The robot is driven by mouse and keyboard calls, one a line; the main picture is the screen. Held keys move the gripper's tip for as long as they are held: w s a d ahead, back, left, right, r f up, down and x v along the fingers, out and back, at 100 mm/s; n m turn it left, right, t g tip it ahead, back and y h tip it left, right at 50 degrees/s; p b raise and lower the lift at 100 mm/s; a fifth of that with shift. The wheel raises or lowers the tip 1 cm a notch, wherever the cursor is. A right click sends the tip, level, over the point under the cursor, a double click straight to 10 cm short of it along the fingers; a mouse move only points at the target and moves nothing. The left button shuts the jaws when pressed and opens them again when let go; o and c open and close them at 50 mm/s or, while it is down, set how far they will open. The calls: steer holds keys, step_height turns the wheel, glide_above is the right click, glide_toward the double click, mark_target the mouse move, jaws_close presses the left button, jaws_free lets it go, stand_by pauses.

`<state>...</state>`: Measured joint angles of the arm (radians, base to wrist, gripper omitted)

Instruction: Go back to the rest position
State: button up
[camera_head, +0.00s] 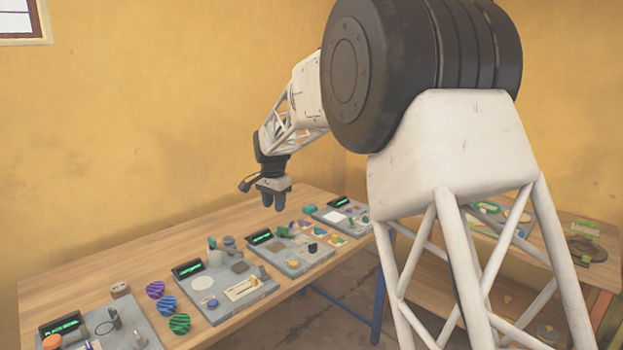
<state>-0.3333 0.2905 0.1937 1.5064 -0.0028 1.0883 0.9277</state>
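My gripper (274,203) hangs above the wooden table (150,249), pointing down. Its two dark fingers are close together and look empty. The view is too small to tell whether they are open or shut. It is clear of the grey panels below it, and nothing appears to touch it. My white arm reaches in from the right, and its large dark joint fills the upper middle of the view.
Grey panels with small screens line the table: one front left (85,342), one in the middle (222,309), one further right (292,264). Purple (155,290), blue (167,305) and green (179,324) striped round objects lie between panels. The left back of the table is bare.

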steer(key=s+d+r+n, duration=0.2)
steer(key=s+d+r, duration=0.2)
steer(key=s+d, duration=0.75)
steer(key=s+d+r+n, duration=0.1)
steer(key=s+d+r, duration=0.3)
steer(key=s+d, duration=0.75)
steer(key=s+d+f+n, duration=0.1)
steer(key=s+d+f, duration=0.1)
steer(key=s, duration=0.8)
steer(key=s+d+f+n+t, duration=0.1)
steer(key=s+d+f, duration=0.1)
steer(key=s, duration=0.9)
steer(key=s+d+f+n, duration=0.1)
steer(key=s+d+f, duration=0.1)
steer(key=s, duration=0.9)
steer(key=shift+s+d+f+n+t, duration=0.2)
steer(key=shift+d+f+n+t, duration=0.15)
steer(key=shift+f, duration=0.55)
